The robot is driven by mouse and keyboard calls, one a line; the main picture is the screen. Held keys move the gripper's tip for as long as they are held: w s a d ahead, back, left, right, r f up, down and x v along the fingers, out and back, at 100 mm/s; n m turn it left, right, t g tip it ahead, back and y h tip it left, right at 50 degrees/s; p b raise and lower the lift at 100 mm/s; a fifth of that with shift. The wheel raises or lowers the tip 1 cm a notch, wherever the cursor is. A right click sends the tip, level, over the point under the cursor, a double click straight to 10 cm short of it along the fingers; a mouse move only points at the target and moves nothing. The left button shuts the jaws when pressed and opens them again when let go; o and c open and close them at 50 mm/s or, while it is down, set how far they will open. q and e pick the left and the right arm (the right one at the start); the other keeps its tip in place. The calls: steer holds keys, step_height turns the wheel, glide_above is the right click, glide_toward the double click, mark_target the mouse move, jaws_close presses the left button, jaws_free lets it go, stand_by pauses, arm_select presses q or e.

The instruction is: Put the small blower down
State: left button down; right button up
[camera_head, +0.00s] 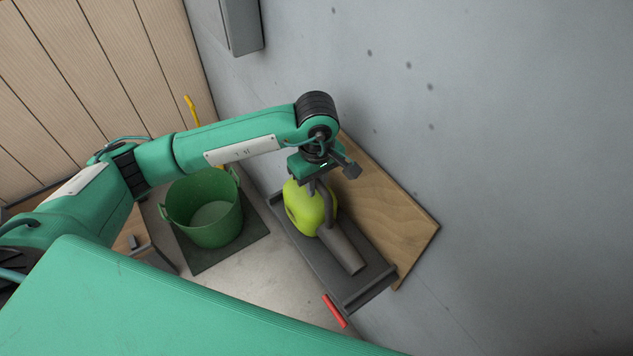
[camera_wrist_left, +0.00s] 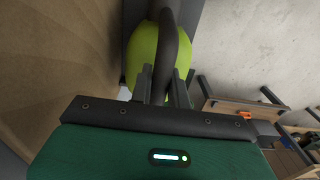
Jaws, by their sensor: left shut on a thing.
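The small blower (camera_head: 305,209) has a lime-green body, a dark curved handle and a grey nozzle (camera_head: 343,250) pointing down and right. In the head view it is over the dark grey shelf (camera_head: 366,294) at the wall; I cannot tell whether it touches the surface. My left gripper (camera_head: 313,183) is above the blower, shut on its handle. In the left wrist view the dark handle (camera_wrist_left: 171,50) runs between the fingers (camera_wrist_left: 161,88), with the green body behind it. My right gripper is not in view.
A wooden board (camera_head: 400,225) leans on the grey wall behind the shelf. A green bucket (camera_head: 208,208) stands on a dark mat (camera_head: 240,245) to the left. A red object (camera_head: 334,311) lies by the shelf's front edge. A grey box (camera_head: 241,25) hangs on the wall.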

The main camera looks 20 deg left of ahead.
arm_select(q)
steer(key=shift+f+b, duration=0.2)
steer(key=shift+b, duration=0.1)
stand_by(0.6)
steer(key=c, duration=1.3)
jaws_free()
steer(key=shift+c, duration=0.2)
steer(key=shift+o, duration=0.4)
steer(key=shift+f, duration=0.1)
steer(key=c, duration=0.4)
steer(key=shift+r, duration=0.2)
steer(key=shift+r, duration=0.65)
